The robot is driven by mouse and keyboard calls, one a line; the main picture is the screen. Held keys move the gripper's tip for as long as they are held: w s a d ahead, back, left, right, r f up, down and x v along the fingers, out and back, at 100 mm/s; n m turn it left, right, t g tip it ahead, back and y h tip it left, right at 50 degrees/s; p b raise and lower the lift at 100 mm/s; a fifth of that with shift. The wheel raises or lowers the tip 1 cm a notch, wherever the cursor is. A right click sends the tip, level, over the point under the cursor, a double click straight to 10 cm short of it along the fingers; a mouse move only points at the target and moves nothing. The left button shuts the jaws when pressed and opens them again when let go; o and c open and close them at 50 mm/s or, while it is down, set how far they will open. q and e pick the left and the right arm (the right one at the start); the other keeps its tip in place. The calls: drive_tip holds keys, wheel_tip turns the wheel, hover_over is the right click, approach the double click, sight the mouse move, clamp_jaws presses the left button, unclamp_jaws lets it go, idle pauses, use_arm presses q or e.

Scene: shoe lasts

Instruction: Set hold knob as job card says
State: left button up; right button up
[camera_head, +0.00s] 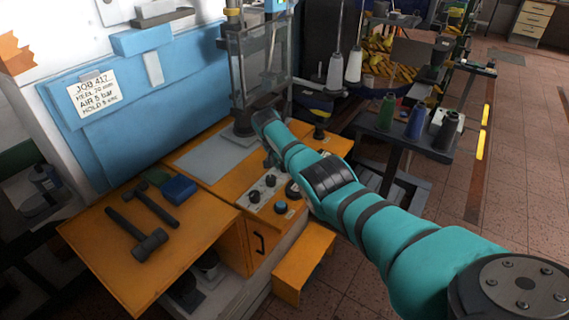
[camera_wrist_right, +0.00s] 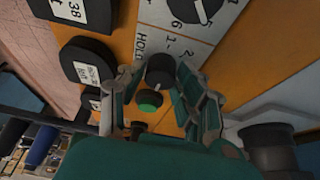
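The job card (camera_head: 93,92) is stuck on the blue panel at the left; it reads JOB 417, with AIR and HOLD lines whose HOLD figure is too small to read surely. The hold knob (camera_wrist_right: 160,69), dark and round, is beside the word HOLD in the right wrist view; its pointer setting cannot be read. My right gripper (camera_wrist_right: 157,76) has its fingers apart on either side of the knob, with gaps seeming to show. In the head view, my right arm reaches over the control panel (camera_head: 266,204), and its fingers are mostly hidden. My left gripper is not in view.
Two hammers (camera_head: 150,235) and a blue block (camera_head: 179,188) lie on the orange bench (camera_head: 190,255). Thread cones (camera_head: 415,120) stand at the right.

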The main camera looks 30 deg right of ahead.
drive_tip(key=o, duration=0.3)
drive_tip(key=shift+o, duration=0.2)
drive_tip(key=v, duration=1.2)
